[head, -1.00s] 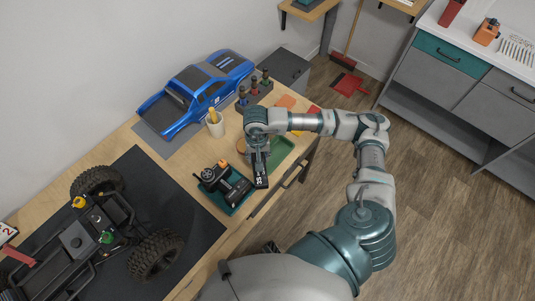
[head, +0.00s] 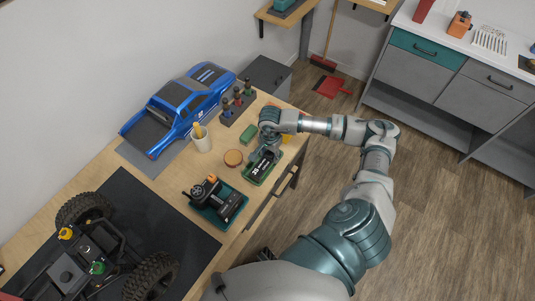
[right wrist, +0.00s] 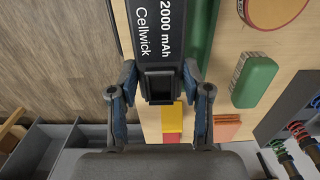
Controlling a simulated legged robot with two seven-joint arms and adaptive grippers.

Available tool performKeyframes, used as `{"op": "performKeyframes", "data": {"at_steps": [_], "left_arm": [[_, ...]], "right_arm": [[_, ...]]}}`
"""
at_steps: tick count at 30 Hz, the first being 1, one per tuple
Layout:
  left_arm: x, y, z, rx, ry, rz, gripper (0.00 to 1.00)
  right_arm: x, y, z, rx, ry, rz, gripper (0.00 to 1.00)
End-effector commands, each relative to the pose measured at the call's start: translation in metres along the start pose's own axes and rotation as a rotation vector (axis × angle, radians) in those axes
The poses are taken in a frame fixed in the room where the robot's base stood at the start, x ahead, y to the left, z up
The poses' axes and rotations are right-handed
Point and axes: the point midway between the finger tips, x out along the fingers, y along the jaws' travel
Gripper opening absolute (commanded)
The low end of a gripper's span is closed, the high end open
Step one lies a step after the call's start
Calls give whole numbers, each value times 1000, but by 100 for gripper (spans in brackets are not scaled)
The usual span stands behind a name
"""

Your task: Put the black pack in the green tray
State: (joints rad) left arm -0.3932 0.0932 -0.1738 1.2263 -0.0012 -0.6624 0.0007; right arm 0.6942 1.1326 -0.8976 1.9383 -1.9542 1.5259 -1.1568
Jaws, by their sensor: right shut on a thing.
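The black pack (head: 262,165), with white lettering, is held by my right gripper (head: 271,147). In the right wrist view the pack (right wrist: 165,35) sits between the two fingers of the gripper (right wrist: 160,82), lettering up. The green tray (head: 249,180) lies near the table's front edge. The pack is within the tray's outline in the head view; I cannot tell whether it touches the floor of the tray. A strip of the tray (right wrist: 203,28) shows beside the pack in the right wrist view. My left gripper is not in view.
A teal tray (head: 232,219) with a black transmitter (head: 212,195) lies to the left. A blue truck body (head: 180,105) is behind.

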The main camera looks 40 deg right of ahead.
Motion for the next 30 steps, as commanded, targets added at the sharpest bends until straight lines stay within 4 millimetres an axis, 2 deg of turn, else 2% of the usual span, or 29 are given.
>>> {"op": "performKeyframes", "data": {"at_steps": [3,6,15,24,25,27,30], "left_arm": [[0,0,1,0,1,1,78],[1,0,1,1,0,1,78],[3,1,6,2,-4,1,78],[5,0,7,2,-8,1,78],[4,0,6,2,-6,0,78],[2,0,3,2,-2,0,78],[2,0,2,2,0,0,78]], "right_arm": [[1,-15,-10,1,-1,-2,0],[3,-19,-13,-1,-1,-1,0],[36,-19,-10,-1,3,1,0],[39,-18,-13,-1,0,0,0],[39,-18,-13,-1,0,1,53],[39,-18,-13,-1,0,1,71],[39,-18,-13,-1,0,1,73]]}}
